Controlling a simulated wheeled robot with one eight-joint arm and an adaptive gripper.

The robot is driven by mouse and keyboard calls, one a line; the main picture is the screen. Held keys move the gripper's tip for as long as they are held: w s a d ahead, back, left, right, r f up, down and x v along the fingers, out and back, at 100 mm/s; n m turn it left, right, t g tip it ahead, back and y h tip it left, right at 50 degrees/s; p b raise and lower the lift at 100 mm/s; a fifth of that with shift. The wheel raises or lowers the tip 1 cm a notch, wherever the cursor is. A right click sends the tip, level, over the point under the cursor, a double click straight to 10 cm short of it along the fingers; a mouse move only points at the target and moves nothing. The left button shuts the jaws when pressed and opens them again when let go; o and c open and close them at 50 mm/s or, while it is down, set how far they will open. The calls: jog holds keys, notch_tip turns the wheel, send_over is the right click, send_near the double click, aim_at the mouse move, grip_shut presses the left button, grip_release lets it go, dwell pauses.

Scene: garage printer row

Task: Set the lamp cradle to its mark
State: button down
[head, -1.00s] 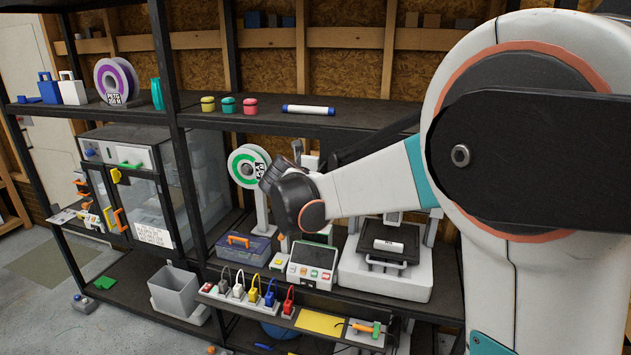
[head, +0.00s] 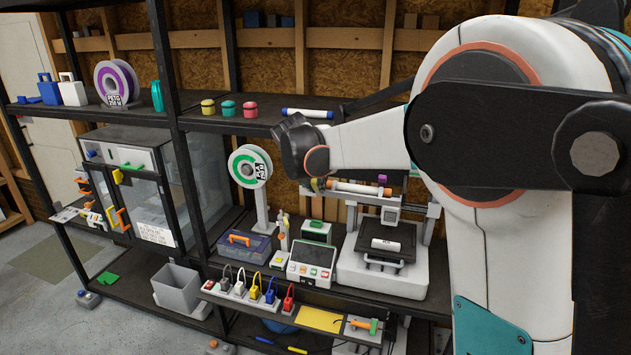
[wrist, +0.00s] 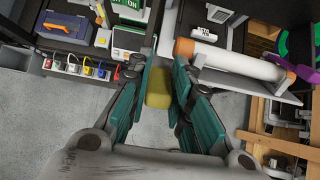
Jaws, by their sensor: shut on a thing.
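A white tube with orange ends (head: 355,187) lies along the top of a printer in the head view and shows large in the wrist view (wrist: 232,62). A yellow block-like piece (wrist: 158,88) is between the fingers of my gripper (wrist: 160,75) in the wrist view, near the tube's left orange end. My gripper is shut on it. A purple piece (head: 383,178) sits near the tube's right end and also shows in the wrist view (wrist: 299,68). I cannot tell for sure which piece is the lamp cradle. No mark is clearly visible. The fingers are mostly hidden in the head view.
The printer (head: 385,265) stands on the middle shelf beside a control panel box (head: 311,258). A green-white spool (head: 250,166) stands to the left. The upper shelf (head: 340,128) holds small jars and a marker close to my wrist. A power strip (head: 250,300) runs along the front.

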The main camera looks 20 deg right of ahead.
jog(key=shift+w+r, duration=0.1)
dwell(0.4)
jog(key=c, duration=1.4)
grip_release()
jog(key=shift+c, duration=0.2)
jog(key=v, duration=1.2)
jog(key=s+f+m+y+b, duration=0.2)
jog(key=s+f+m+b, duration=0.6)
jog(key=s+f+m, duration=0.6)
jog(key=s+f+m+y+b, duration=0.2)
jog(key=s+f+m+b, duration=0.6)
jog(key=s+f+m, duration=0.7)
jog(key=s, duration=0.4)
jog(key=shift+s+t, duration=0.3)
jog(key=shift+s, duration=0.05)
